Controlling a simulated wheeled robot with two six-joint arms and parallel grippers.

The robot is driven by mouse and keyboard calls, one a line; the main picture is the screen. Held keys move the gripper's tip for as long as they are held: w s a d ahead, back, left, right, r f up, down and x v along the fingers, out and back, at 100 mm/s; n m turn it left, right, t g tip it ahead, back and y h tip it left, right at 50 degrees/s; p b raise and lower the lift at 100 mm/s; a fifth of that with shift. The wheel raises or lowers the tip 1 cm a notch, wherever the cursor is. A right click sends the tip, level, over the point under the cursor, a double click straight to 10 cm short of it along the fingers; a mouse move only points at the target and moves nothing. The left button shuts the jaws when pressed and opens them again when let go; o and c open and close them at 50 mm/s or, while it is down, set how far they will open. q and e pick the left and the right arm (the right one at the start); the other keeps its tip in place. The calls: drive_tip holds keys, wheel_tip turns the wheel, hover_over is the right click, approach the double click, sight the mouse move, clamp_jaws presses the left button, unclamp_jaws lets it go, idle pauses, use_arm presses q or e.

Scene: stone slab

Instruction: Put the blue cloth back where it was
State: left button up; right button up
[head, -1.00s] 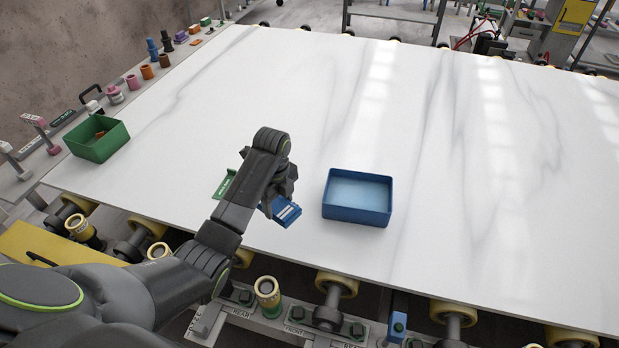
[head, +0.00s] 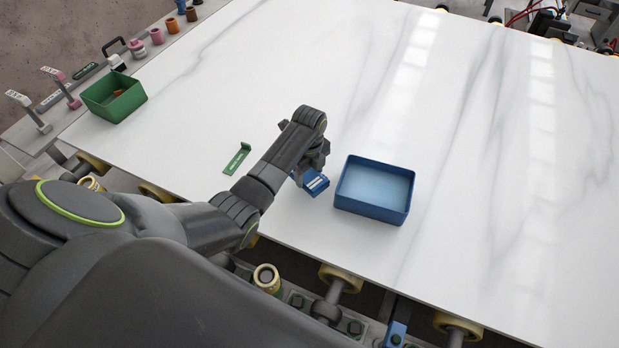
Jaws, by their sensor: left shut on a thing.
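My left gripper (head: 312,168) is shut, low over the slab just left of the blue tray (head: 372,207). Blue material shows at its fingertips, which I take for the blue cloth; the fingers and wrist hide most of it. A small blue piece with white marking (head: 316,183) shows right at the fingertips, close to the tray's left wall. I cannot tell whether it is part of what I hold or stands on the slab. The tray's light blue floor looks bare. My right gripper is not in view.
A green bin (head: 113,97) with something orange inside stands at the slab's left edge. A green L-shaped label piece (head: 238,158) lies left of my forearm. The white marble slab (head: 480,170) is clear behind and right of the tray. Rollers line its front edge.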

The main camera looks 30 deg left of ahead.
sight(309, 175)
use_arm(q)
wheel_tip(309, 175, down, 2)
drive_tip(key=shift+f, duration=0.65)
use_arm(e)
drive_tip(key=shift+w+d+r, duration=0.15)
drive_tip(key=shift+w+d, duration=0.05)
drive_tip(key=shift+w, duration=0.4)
use_arm(q)
drive_tip(key=shift+f, duration=0.2)
drive_tip(key=o, duration=0.9)
drive_tip(key=shift+r, duration=0.1)
drive_tip(key=shift+o, duration=0.2)
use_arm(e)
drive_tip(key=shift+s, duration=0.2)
use_arm(q)
drive_tip(key=shift+r, duration=0.15)
wheel_tip(309, 175, up, 12)
drive_tip(key=shift+b, duration=0.3)
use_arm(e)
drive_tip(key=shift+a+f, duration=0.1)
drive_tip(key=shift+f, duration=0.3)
